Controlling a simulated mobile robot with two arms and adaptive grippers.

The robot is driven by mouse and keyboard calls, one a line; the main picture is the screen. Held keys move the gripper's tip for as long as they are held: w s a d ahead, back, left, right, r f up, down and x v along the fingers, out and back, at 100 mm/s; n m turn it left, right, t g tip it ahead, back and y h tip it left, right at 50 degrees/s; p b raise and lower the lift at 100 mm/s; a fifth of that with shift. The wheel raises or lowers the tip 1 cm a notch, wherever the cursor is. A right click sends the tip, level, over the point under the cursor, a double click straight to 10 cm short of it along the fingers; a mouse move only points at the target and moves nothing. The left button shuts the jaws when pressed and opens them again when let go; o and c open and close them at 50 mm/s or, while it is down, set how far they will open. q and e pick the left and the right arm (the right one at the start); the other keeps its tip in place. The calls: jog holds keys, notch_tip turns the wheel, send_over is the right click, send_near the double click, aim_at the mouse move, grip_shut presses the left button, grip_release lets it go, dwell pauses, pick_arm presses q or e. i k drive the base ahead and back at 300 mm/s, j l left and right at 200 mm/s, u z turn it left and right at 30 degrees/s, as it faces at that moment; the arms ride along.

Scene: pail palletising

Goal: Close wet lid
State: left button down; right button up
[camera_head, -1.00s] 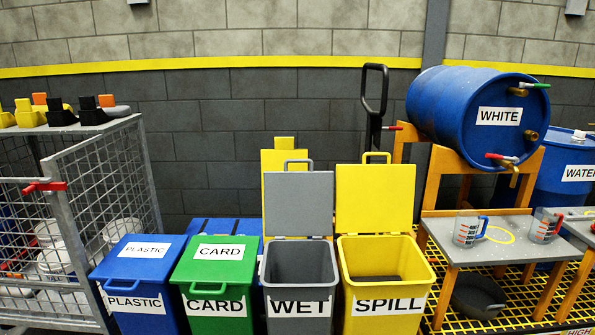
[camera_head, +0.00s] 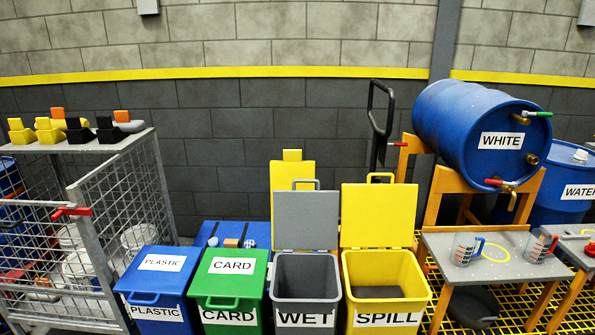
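The grey wet bin (camera_head: 305,292) stands low in the middle, labelled WET. Its grey lid (camera_head: 305,221) is raised, upright behind the opening, with a handle loop on its top edge. The inside of the bin shows as dark grey, and I see nothing in it. Neither of my grippers is in the head view.
The yellow spill bin (camera_head: 386,295) stands right of it, its lid (camera_head: 378,217) also raised. The green card bin (camera_head: 228,286) and blue plastic bin (camera_head: 158,284) are at the left, lids shut. A wire cage (camera_head: 125,195) and a blue WHITE drum (camera_head: 472,125) flank the bins.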

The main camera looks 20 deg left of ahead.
aim_at(304, 221)
jog(key=i+j+z, duration=0.15)
jog(key=j+z, duration=0.25)
jog(key=j, duration=0.4)
jog(key=j+z, duration=0.45)
jog(key=j, duration=0.4)
